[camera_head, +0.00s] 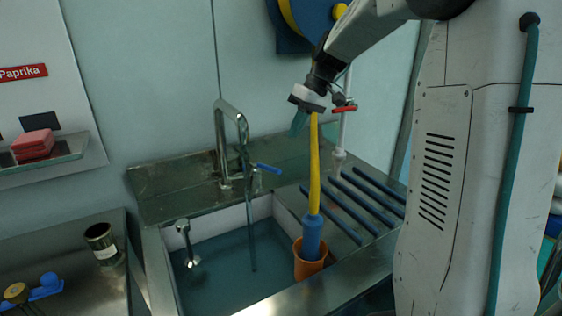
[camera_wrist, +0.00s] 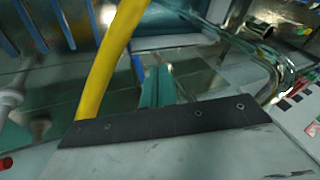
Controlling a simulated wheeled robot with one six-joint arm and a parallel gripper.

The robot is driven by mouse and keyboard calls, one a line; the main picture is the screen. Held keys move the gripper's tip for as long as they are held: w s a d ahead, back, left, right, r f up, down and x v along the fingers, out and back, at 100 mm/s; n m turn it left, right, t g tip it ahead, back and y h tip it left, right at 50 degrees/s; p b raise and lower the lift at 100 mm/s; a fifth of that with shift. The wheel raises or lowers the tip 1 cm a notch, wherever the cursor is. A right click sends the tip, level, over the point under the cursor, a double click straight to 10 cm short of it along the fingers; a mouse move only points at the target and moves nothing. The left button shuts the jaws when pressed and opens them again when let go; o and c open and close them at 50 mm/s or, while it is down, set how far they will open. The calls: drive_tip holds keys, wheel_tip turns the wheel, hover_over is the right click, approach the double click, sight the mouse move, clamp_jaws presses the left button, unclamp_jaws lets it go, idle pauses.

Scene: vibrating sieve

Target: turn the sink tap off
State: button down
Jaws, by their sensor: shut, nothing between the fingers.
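The sink tap is a chrome gooseneck (camera_head: 219,125) behind the basin, with a blue lever (camera_head: 268,168) pointing to the right. A thin stream seems to run from its spout down into the sink (camera_head: 215,275), which holds bluish water. My gripper (camera_head: 298,124) has teal fingers and is shut and empty. In the head view it hangs above and to the right of the lever, apart from it. In the wrist view the shut fingers (camera_wrist: 157,88) point away from the camera, and the curved chrome spout (camera_wrist: 283,72) is at the right. A blue piece partly shows behind the fingers; I cannot tell what it is.
A red valve handle (camera_head: 344,108) on a white pipe is just right of my gripper. Blue rack bars (camera_head: 365,195) line the right counter.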

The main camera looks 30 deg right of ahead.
sight(266, 167)
drive_tip(key=w+d+f+n+t+y, duration=0.1)
drive_tip(key=w+d+f, duration=0.5)
drive_tip(key=w+d, duration=0.3)
drive_tip(key=a+f, duration=0.8)
drive_tip(key=f, duration=0.1)
drive_tip(key=shift+w, duration=0.15)
drive_tip(key=shift+d, duration=0.15)
